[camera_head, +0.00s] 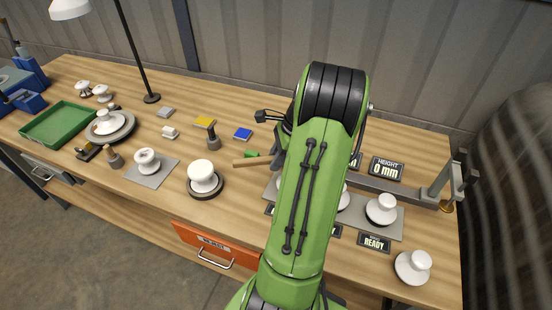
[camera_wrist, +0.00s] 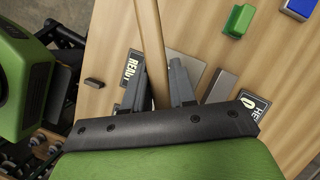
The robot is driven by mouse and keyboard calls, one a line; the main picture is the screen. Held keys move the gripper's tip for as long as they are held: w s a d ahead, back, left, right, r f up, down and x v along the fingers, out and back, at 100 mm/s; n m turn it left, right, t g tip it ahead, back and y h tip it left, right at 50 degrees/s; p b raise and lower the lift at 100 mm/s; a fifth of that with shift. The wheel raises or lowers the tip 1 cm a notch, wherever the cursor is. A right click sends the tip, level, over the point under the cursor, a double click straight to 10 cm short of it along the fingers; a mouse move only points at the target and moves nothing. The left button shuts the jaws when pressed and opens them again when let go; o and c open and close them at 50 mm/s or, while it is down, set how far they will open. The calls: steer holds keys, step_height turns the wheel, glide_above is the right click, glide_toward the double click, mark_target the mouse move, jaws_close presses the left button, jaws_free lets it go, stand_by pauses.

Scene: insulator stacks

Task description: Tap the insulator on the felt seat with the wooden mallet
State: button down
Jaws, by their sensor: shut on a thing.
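In the wrist view my gripper (camera_wrist: 160,82) is shut on the pale wooden handle of the mallet (camera_wrist: 151,40). The handle runs up out of the picture, and the mallet head cannot be made out. In the head view the handle (camera_head: 253,161) sticks out to the left from behind my green arm, which hides my gripper. A white insulator (camera_head: 202,171) sits upright on a dark round seat (camera_head: 205,194), left of my arm and apart from the mallet. I cannot tell for sure that this seat is felt.
A white insulator (camera_head: 147,157) stands on a grey mat (camera_head: 155,178). Another stands on a round plate (camera_head: 126,128) by a green tray (camera_head: 60,123). More insulators, signs and a height gauge (camera_head: 407,187) are on the right. A lamp (camera_head: 133,45) stands behind. Bench front centre is clear.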

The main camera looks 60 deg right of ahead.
stand_by(0.3)
step_height(320, 180, up, 4)
steer(key=p, duration=0.6)
steer(key=shift+p, duration=0.35)
steer(key=shift+f, duration=0.1)
stand_by(1.1)
